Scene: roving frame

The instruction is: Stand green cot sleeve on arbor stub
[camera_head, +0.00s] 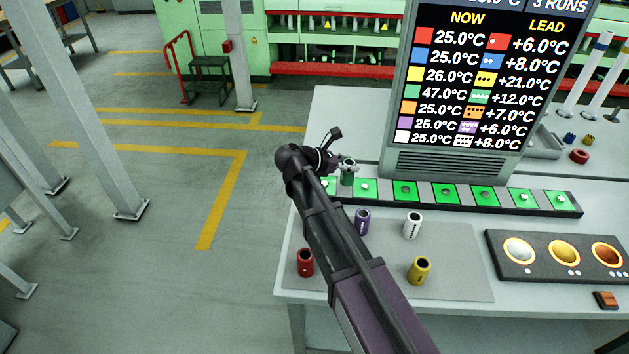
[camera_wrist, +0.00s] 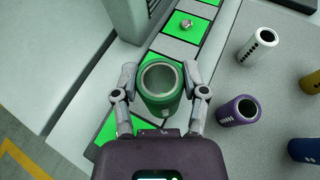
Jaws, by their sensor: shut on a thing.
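The green cot sleeve (camera_wrist: 148,98) is upright between the two fingers of my gripper (camera_wrist: 160,78), which is shut on it. Its open top faces the wrist camera. In the head view the sleeve (camera_head: 347,175) is at the left end of the strip of green squares (camera_head: 425,203), with my gripper (camera_head: 338,165) beside it. A bare arbor stub (camera_wrist: 185,24) stands on the green square beyond the sleeve. The sleeve hides what is under it, so I cannot tell whether it is on a stub or above one.
Purple (camera_head: 362,222), white (camera_head: 412,225), yellow (camera_head: 420,270) and red (camera_head: 306,262) sleeves stand on the grey mat (camera_head: 460,280). A blue sleeve (camera_wrist: 305,150) shows in the wrist view. The display board (camera_head: 450,100) rises close behind the strip.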

